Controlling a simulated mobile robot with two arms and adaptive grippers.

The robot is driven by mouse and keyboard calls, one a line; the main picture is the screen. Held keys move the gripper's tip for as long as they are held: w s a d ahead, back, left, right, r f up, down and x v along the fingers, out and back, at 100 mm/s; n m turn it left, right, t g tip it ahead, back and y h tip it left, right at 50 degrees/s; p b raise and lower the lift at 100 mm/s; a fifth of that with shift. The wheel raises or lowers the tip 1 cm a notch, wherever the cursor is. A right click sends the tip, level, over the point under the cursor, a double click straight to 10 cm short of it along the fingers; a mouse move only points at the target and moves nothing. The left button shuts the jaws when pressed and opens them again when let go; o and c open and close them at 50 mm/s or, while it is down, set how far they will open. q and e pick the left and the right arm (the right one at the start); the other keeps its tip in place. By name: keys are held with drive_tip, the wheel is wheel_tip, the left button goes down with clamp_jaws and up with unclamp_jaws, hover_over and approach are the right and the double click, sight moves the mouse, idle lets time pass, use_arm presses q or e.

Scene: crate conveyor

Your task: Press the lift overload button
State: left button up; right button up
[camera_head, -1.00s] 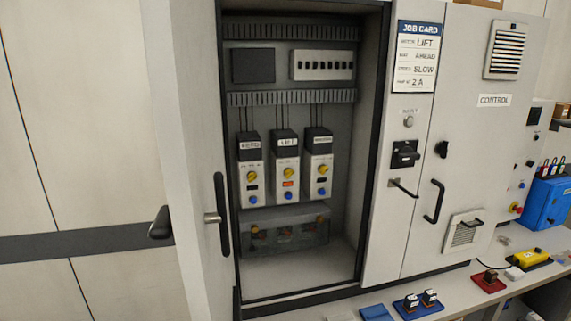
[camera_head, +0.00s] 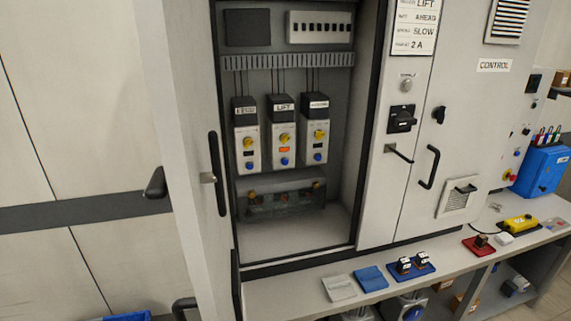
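Three motor units stand side by side inside the open cabinet. Nothing covers the lift unit. Neither of my grippers is in view.
The open cabinet door (camera_head: 185,120) stands at the left of the opening. A job card (camera_head: 413,28) reads LIFT, AHEAD, SLOW, 2 A.

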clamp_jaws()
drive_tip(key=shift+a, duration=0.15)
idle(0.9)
